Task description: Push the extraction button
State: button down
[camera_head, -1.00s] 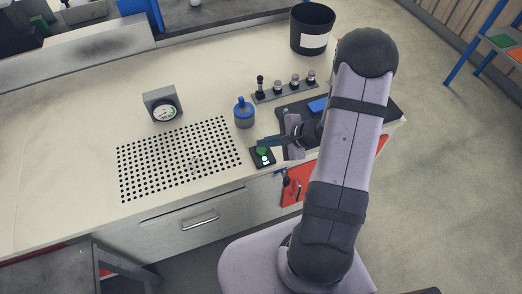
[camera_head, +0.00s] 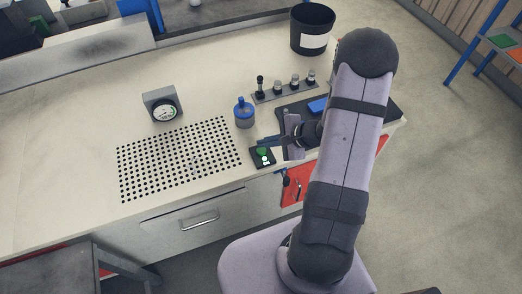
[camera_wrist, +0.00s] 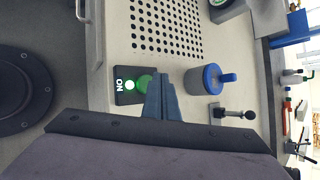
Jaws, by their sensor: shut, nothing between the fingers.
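The extraction button is a green round button (camera_wrist: 142,83) on a small black box, beside a lit white-green lamp (camera_wrist: 129,86) and the label "ON". In the head view the box (camera_head: 262,157) sits near the bench's front edge, right of the perforated grille. My gripper (camera_wrist: 166,82) is shut and empty. Its blue-grey fingertips are at the button's edge in the wrist view and partly cover it. In the head view the fingertips (camera_head: 259,142) are just above the button. I cannot tell whether they touch it.
A blue-capped jar (camera_head: 244,114) stands close behind the box. A rail with several knobs (camera_head: 285,87) is further back. The perforated grille (camera_head: 178,158) and a round gauge (camera_head: 162,105) lie to the left. A black bin (camera_head: 312,30) stands at the back right.

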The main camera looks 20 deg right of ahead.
aim_at(265, 151)
jog(key=shift+f+b, duration=0.95)
jog(key=shift+b, duration=0.4)
dwell(1.2)
jog(key=shift+r, duration=0.15)
jog(key=shift+r+p, duration=0.65)
jog(key=shift+r, duration=0.2)
notch_tip(265, 151, up, 6)
jog(key=p, duration=0.3)
jog(key=shift+p, duration=0.4)
dwell(0.5)
